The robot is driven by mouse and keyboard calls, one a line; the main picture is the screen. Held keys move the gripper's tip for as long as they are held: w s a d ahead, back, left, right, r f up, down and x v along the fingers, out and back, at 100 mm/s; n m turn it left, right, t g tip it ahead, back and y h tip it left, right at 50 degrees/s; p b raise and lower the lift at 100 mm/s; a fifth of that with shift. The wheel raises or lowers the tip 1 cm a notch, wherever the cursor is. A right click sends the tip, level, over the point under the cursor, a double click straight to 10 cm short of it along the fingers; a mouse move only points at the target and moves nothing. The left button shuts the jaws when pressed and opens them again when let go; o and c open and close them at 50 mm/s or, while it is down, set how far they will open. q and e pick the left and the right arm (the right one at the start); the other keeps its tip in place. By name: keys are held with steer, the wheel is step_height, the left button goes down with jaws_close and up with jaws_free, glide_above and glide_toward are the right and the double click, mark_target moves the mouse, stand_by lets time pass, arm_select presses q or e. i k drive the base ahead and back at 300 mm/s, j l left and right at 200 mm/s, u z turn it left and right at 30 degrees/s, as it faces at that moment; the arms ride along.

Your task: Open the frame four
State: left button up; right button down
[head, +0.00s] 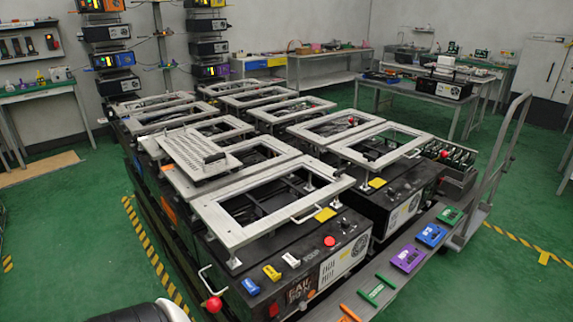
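Several grey rectangular frames lie on black boxes in two rows. The nearest frame (212,220) sits flat on short posts at the front of the left row, with a light handle (308,214) on its front edge. The front frame of the right row (350,158) also lies level, with a handle (412,152) at its right edge. I see no number on any frame, so I cannot tell which is frame four. A lever with a red ball (213,304) stands at the nearest box's lower left corner. Neither gripper is in view.
A slotted grey plate (197,153) lies on a frame in the left row. A shelf with coloured blocks, including a purple one (407,258), runs along the front right. A metal cart (490,180) stands right. Green floor is open at left and right.

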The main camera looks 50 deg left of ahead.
mark_target(273, 214)
steer(key=u, duration=1.55)
